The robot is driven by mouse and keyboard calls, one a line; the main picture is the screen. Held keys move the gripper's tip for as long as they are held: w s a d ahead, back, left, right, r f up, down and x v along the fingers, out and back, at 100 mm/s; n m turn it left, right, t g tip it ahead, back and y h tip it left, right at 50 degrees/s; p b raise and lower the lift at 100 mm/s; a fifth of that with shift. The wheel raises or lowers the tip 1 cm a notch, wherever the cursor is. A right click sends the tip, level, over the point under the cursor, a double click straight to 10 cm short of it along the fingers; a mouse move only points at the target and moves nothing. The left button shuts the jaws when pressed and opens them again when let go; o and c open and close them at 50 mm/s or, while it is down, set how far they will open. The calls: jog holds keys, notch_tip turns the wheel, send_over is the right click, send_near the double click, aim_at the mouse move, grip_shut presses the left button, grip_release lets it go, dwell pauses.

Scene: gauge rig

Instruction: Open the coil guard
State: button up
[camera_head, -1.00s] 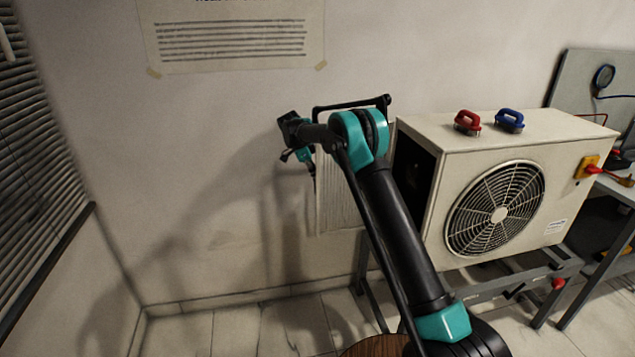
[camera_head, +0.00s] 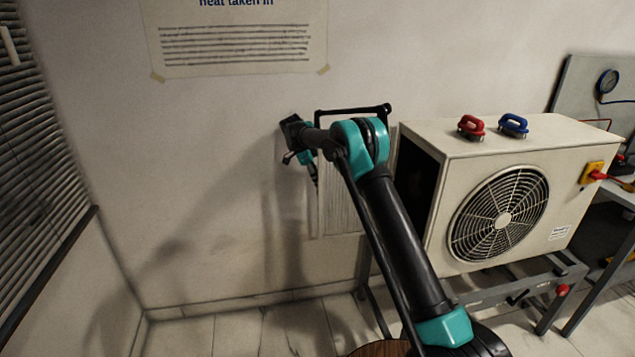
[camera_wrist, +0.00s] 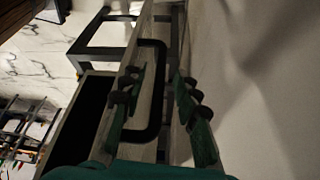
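The coil guard (camera_head: 341,208) is a pale ribbed panel. It stands swung out from the left end of the white fan unit (camera_head: 440,150), close to the wall, partly hidden behind my arm. The unit's dark left opening (camera_head: 417,185) is uncovered; it also shows in the wrist view (camera_wrist: 82,118). In the wrist view the guard (camera_wrist: 138,50) is seen nearly edge-on with a black loop handle (camera_wrist: 160,85). My gripper (camera_wrist: 160,95) has its fingers spread, one on each side of the guard's edge. I cannot tell whether they touch it. In the head view my gripper (camera_head: 296,142) is at the guard's left side.
The wall is close behind the guard. A red handle (camera_head: 471,126) and a blue handle (camera_head: 513,124) sit on top of the unit. A metal stand (camera_head: 520,287) carries the unit. A window blind (camera_head: 40,150) is at the left; the floor between is clear.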

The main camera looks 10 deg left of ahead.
jog(key=v, duration=1.2)
